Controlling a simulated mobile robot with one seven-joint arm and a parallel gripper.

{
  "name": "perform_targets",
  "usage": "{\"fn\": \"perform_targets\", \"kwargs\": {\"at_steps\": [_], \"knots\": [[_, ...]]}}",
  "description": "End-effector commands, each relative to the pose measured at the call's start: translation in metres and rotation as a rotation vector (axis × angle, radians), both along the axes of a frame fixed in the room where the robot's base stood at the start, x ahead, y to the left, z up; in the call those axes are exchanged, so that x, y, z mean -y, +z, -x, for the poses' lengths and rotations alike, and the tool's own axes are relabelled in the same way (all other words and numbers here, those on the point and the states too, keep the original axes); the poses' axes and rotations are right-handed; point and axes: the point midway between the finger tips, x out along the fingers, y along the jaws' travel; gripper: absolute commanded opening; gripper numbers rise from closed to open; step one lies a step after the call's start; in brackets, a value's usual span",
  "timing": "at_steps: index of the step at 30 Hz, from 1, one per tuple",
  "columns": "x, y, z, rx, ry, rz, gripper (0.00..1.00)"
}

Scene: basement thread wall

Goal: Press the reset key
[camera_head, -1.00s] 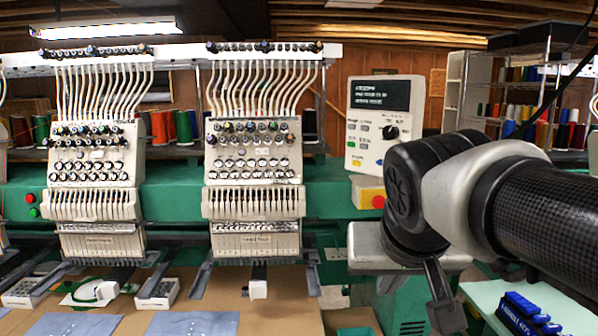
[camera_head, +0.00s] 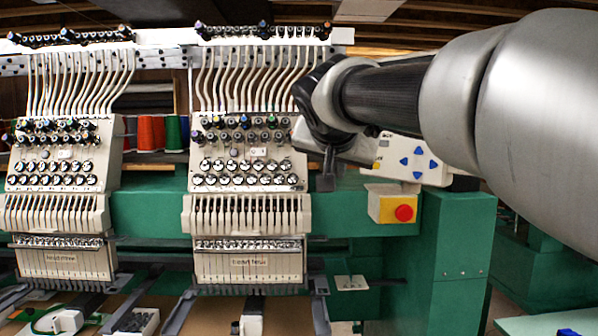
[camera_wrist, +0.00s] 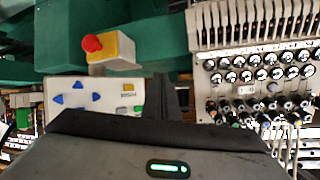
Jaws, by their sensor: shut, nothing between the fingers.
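The control panel (camera_head: 412,160) is white with blue arrow keys, partly covered by my arm in the head view. The wrist view shows it upside down (camera_wrist: 75,97), with a yellow key (camera_wrist: 127,86) beside a small label that appears to read reset, and a green key near it. My gripper (camera_head: 326,183) is shut and empty, a dark narrow tip pointing down at the panel's left side. In the wrist view its dark fingers (camera_wrist: 163,90) are just beside the yellow key; I cannot tell whether they touch the panel.
A yellow box with a red stop button (camera_head: 403,213) sits just below the panel on the green machine beam (camera_head: 350,212). The embroidery head (camera_head: 248,180) stands close on the left, with thread tubes above.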

Motion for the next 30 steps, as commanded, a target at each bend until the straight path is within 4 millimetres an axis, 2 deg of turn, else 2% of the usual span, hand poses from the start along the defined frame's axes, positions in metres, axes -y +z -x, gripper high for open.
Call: {"fn": "perform_targets", "kwargs": {"at_steps": [8,14,30], "knots": [[0.000,0.000,0.000,-0.001,0.001,0.001,0.00],[0.008,0.002,-0.006,-0.005,0.000,0.000,0.00],[0.060,0.001,-0.050,-0.004,-0.001,0.001,0.00]]}}
